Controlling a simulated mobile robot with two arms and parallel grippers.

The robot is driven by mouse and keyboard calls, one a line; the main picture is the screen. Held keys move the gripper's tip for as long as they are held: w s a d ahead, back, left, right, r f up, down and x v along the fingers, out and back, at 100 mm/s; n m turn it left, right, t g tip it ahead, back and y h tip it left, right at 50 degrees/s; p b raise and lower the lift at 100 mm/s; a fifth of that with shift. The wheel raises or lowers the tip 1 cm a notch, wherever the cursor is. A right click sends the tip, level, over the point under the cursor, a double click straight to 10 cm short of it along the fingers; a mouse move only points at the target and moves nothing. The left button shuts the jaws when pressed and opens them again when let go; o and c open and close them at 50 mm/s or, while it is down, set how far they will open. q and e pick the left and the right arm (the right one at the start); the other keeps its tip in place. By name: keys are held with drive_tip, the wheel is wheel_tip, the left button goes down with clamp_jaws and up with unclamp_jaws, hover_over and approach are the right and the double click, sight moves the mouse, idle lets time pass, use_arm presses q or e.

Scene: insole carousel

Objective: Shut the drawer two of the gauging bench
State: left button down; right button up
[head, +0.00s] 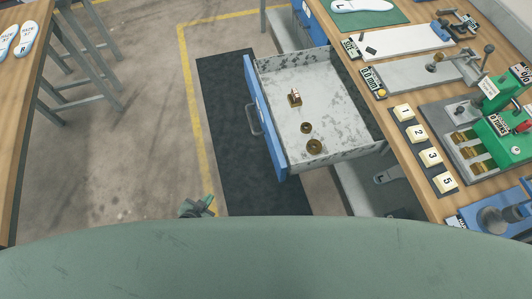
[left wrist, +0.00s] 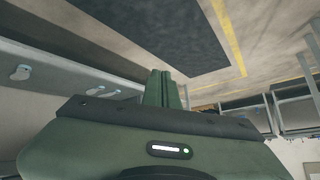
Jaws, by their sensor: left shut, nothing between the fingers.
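An open drawer (head: 310,100) with a blue front (head: 265,119) sticks out to the left from under the gauging bench (head: 387,91) in the head view. Its grey handle (head: 253,120) is on the outer face; I see no number on it. Brass parts lie inside. My left gripper (head: 204,203) is low and left of the drawer's near corner, apart from it, partly hidden by my green body. In the left wrist view, its green fingers (left wrist: 161,88) are together with nothing between them. My right gripper is not in view.
A dark floor mat (head: 228,105) lies beside and under the drawer, edged by a yellow line. A wooden table (head: 25,70) stands at the left. The bench top holds numbered blocks (head: 429,146) and a green fixture (head: 484,143). The floor left of the drawer is clear.

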use_arm(q)
drive_tip(key=w+d+r+m+t+h, duration=0.2)
drive_tip(key=w+d+r+m, duration=0.15)
drive_tip(key=w+r, duration=0.45)
drive_tip(key=m+g+h+b, duration=0.2)
drive_tip(key=m+g+h, duration=0.2)
drive_tip(key=m+h, duration=0.65)
approach(265, 120)
drive_tip(key=shift+m, duration=0.4)
drive_tip(key=x, duration=0.5)
drive_tip(key=shift+w+d, duration=0.15)
drive_tip(key=s+a+r+m+g+y+b, duration=0.25)
drive_tip(key=s+a+m+g+y, duration=0.25)
drive_tip(key=s+m+g+y, duration=0.4)
drive_tip(key=shift+m+g+h, duration=0.35)
drive_tip(key=shift+m+g, duration=0.05)
drive_tip(key=shift+m, duration=0.4)
drive_tip(key=shift+s+d+f+p, duration=0.1)
drive_tip(key=shift+d+f+p, duration=0.5)
drive_tip(key=shift+d+f, duration=0.8)
drive_tip(key=shift+d+f+p, duration=0.65)
drive_tip(key=shift+d+f, duration=0.35)
drive_tip(key=shift+d, duration=0.75)
drive_tip(key=shift+s+d+f+p, duration=0.1)
drive_tip(key=shift+d+f+p, duration=0.5)
drive_tip(key=shift+d+f, duration=0.8)
drive_tip(key=shift+d+r, duration=0.2)
drive_tip(key=shift+r, duration=0.05)
